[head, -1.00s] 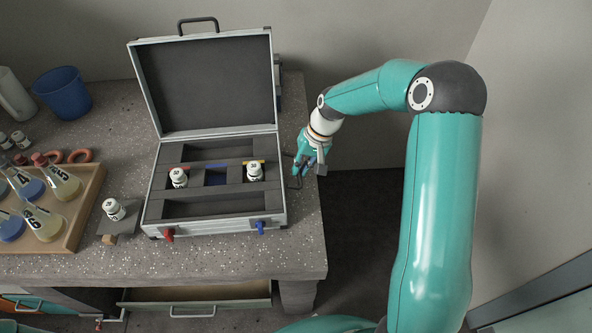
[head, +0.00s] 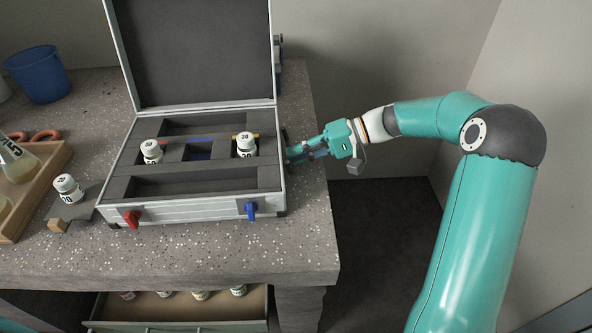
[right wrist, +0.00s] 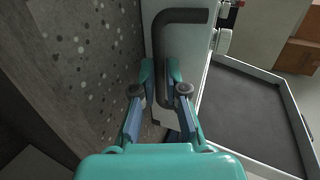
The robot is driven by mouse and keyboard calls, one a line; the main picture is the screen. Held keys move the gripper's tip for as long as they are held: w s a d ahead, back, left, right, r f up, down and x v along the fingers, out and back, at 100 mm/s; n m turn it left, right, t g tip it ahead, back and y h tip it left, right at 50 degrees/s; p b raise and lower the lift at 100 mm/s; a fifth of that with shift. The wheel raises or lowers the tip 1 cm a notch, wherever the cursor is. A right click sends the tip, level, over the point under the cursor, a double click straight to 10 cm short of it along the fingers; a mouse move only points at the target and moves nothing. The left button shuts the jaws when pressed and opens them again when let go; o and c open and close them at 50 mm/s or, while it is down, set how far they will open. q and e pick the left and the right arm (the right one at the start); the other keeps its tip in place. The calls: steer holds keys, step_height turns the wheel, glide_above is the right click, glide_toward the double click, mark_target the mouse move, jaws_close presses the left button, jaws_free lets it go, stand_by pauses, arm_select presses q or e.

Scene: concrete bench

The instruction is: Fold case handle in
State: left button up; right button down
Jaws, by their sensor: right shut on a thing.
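The silver case (head: 195,210) stands on the bench with its lid (head: 195,50) raised. A dark U-shaped handle (right wrist: 182,16) is on the case's right side, and the right wrist view shows it against the pale side wall (right wrist: 192,50). My right gripper (head: 291,156) reaches in from the right at this side. In the right wrist view its fingers (right wrist: 160,72) are closed around the handle's long bar. In the head view the fingers mostly hide the handle. My left gripper is out of view.
White-capped bottles (head: 246,144) sit in the case's foam, beside red (head: 132,219) and blue (head: 251,210) front latches. A wooden tray (head: 52,165) with flasks and another bottle (head: 68,188) are at left. An open drawer (head: 180,312) juts out below. The bench's right end is clear.

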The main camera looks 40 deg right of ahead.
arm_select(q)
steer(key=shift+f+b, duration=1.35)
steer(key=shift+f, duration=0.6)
arm_select(e)
steer(key=shift+a+f+t+y, duration=0.35)
steer(key=shift+f+y, duration=0.2)
steer(key=shift+y, duration=0.35)
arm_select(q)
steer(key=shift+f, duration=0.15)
arm_select(e)
steer(key=shift+w, duration=0.1)
steer(key=c, duration=1.2)
jaws_free()
steer(key=shift+r, duration=0.1)
steer(key=shift+d+r, duration=0.1)
steer(key=shift+d, duration=0.05)
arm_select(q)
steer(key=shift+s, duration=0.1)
arm_select(e)
steer(key=v, duration=0.7)
steer(key=shift+s+d, duration=0.25)
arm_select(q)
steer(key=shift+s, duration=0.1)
